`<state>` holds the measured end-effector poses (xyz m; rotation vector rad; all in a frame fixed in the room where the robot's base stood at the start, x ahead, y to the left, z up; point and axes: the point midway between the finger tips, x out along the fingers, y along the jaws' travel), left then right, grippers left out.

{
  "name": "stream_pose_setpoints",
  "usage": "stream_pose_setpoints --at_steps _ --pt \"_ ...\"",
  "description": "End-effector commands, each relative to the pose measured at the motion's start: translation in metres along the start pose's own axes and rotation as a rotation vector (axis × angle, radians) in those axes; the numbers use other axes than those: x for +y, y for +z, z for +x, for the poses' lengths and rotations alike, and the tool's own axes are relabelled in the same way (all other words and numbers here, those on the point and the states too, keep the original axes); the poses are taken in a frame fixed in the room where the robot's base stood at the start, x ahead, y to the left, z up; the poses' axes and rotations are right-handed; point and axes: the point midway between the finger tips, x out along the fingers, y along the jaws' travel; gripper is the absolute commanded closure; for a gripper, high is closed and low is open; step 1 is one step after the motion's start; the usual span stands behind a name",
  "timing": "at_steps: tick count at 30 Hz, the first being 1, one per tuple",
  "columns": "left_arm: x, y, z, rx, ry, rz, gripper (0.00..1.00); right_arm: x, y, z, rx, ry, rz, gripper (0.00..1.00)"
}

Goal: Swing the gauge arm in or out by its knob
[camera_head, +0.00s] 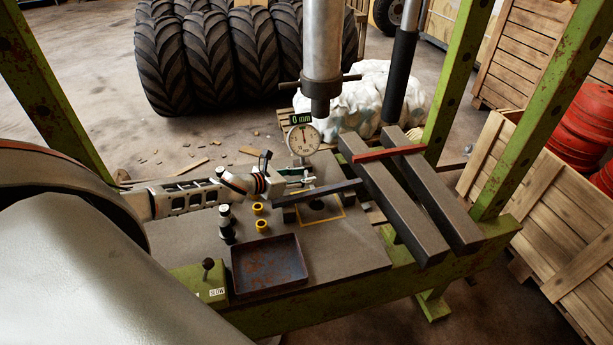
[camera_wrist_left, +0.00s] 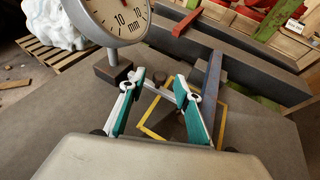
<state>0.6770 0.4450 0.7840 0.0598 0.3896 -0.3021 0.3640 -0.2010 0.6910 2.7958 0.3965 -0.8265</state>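The dial gauge (camera_head: 304,139) stands upright on a post behind the press plate, under a small display reading 0 mm. Its dial also shows large in the left wrist view (camera_wrist_left: 122,15). A thin grey gauge arm (camera_wrist_left: 155,89) runs sideways from the gauge's dark block. A small dark knob (camera_wrist_left: 160,76) shows at the arm, between my left fingertips. My left gripper (camera_head: 298,178), with teal finger pads, is open around the knob in the left wrist view (camera_wrist_left: 160,82); contact cannot be told. My right gripper is not in view.
A yellow-outlined square (camera_head: 335,222) lies on the plate, partly under a dark bar. A rusty tray (camera_head: 268,264), yellow and dark pegs, and a lever box (camera_head: 205,285) stand nearer. Heavy steel beams (camera_head: 400,195) lie at right. The press ram (camera_head: 321,50) hangs above.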

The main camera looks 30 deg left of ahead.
Motion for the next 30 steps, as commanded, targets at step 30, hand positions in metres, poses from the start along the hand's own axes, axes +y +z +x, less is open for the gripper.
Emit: stream_pose_setpoints --at_steps 30 --pt "-0.001 -0.001 0.018 0.001 -0.004 0.001 1.00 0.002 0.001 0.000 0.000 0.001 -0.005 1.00"
